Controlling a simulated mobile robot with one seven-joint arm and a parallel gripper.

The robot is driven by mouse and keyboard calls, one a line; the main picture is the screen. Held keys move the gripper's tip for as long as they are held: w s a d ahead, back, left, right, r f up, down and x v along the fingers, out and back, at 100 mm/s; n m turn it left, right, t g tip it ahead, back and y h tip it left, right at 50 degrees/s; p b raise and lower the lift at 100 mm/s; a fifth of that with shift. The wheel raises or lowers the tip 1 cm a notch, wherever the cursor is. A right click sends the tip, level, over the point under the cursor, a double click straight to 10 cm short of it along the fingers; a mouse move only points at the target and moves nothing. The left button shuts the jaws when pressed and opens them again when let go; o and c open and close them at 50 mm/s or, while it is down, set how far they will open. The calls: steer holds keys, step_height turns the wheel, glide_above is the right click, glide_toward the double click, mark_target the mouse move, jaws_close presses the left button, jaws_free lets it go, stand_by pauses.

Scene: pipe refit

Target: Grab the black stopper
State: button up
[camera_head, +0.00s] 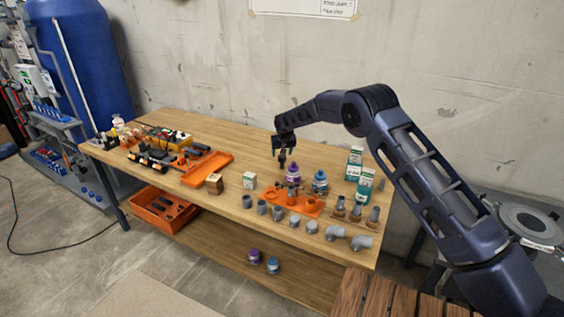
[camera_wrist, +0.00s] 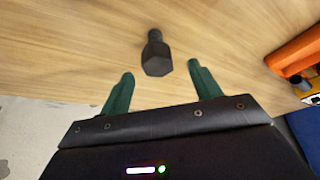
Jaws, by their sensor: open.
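The black stopper (camera_wrist: 156,55) is on the wooden tabletop in the wrist view, with a wider faceted head nearest me and a narrower end pointing away. My gripper (camera_wrist: 161,73) is open, with its two green fingers apart. The stopper lies between and just beyond the fingertips, and neither finger touches it. In the head view my gripper (camera_head: 284,146) hangs over the back part of the workbench, left of the purple-capped jar (camera_head: 293,173). A small dark shape just below it looks like the stopper, but it is hard to separate from the fingers.
An orange tray (camera_head: 207,168) and tools lie left. Bare wood surrounds the stopper.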

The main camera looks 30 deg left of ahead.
mark_target(282, 156)
steer(key=shift+x, duration=1.95)
steer(key=shift+d, duration=0.1)
steer(key=c, duration=1.1)
steer(key=shift+o, duration=0.2)
